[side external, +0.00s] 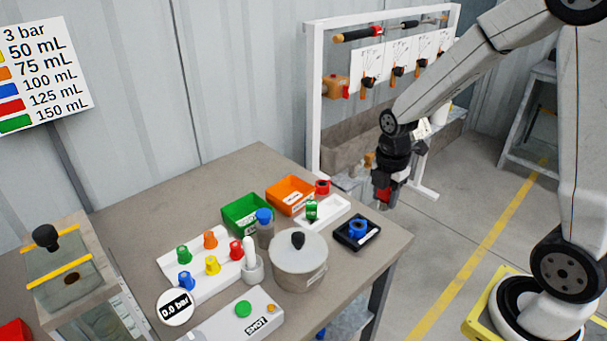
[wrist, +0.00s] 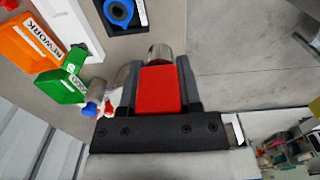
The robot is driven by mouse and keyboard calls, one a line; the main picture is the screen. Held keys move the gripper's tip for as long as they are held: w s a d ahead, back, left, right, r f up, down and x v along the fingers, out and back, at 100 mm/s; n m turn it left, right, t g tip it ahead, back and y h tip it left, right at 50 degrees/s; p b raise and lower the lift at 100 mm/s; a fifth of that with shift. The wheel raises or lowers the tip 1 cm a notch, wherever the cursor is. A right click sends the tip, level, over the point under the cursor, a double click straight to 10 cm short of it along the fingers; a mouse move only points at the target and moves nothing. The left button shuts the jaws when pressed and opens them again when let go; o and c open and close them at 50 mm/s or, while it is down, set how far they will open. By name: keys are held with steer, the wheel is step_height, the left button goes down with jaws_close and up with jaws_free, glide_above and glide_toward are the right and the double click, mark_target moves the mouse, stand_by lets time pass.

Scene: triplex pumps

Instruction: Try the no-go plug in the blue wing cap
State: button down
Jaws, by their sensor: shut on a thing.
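My gripper (side external: 384,200) is shut on a red block with a steel cylinder at its end, which looks like the no-go plug (wrist: 160,88). It holds it in the air off the table's right edge. The steel tip (wrist: 160,52) sticks out past the fingers in the wrist view. The blue wing cap (side external: 358,229) sits in a dark square holder (side external: 344,239) near the table's right corner, below and left of my gripper. The cap also shows at the top of the wrist view (wrist: 118,11), apart from the plug.
A white tray (side external: 333,219) with a green piece and a red piece stands beside the holder. Green (side external: 236,221) and orange (side external: 281,205) bins, a lidded pot (side external: 302,279) and a rack of coloured caps (side external: 167,262) stand further left. A white frame (side external: 313,120) stands behind.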

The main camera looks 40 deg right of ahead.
steer(key=w+f, duration=0.4)
steer(key=w, duration=0.2)
steer(key=shift+w+d+f, duration=0.2)
steer(key=shift+w+d, duration=0.1)
steer(key=shift+d, duration=0.15)
steer(key=shift+f, duration=0.2)
steer(key=shift+f, duration=2.5)
steer(key=shift+f, duration=0.35)
stand_by(0.7)
steer(key=shift+c, duration=1)
jaws_free()
step_height(320, 180, up, 8)
